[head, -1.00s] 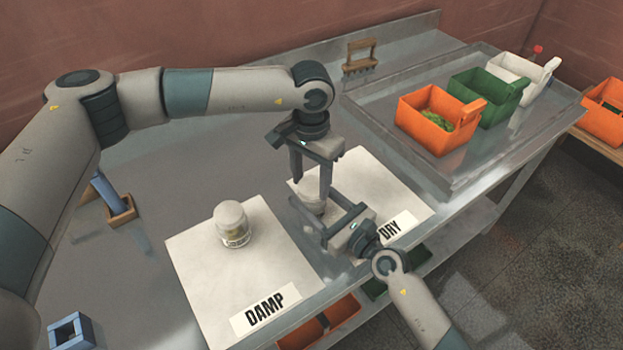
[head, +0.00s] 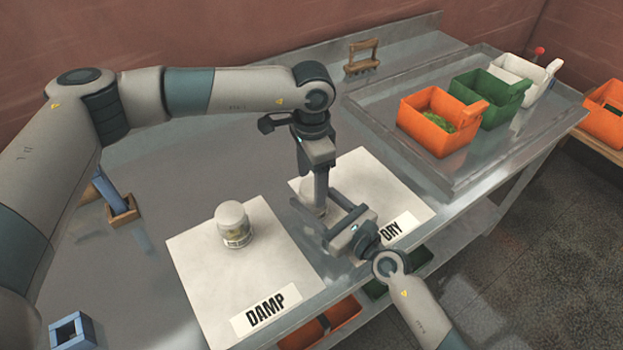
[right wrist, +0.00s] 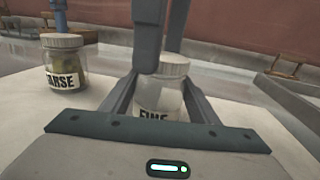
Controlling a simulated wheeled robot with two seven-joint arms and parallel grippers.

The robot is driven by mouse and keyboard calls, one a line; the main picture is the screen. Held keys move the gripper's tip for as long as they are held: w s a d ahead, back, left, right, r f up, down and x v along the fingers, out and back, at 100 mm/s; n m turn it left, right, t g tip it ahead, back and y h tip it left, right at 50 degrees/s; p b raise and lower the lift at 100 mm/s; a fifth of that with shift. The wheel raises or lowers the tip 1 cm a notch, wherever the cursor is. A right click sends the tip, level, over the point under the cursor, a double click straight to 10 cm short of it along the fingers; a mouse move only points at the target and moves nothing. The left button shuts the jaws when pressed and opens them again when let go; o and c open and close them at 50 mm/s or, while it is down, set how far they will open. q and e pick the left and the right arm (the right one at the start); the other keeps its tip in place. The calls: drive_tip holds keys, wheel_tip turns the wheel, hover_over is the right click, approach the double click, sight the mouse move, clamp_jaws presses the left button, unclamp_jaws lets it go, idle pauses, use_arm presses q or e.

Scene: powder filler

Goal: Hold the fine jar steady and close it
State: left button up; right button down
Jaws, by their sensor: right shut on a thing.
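The fine jar (right wrist: 160,98) is clear glass with a whitish lid (right wrist: 174,66) on top, upright on the DRY mat (head: 353,168). Its label is partly hidden by my right gripper. My right gripper (head: 316,201) is shut around the jar body from the front. My left gripper (head: 318,190) points down from above, with one finger before the lid and the other behind it. I cannot tell whether those fingers press on the lid. In the head view the grippers hide most of the jar.
A lidded coarse jar (head: 234,226) stands on the DAMP mat (head: 205,290); it also shows in the right wrist view (right wrist: 64,65). A tray (head: 480,170) at right holds orange (head: 430,115), green (head: 492,95) and white bins (head: 535,80).

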use_arm(q)
drive_tip(key=shift+r, duration=0.1)
drive_tip(key=shift+r, duration=2.2)
drive_tip(key=shift+c, duration=0.3)
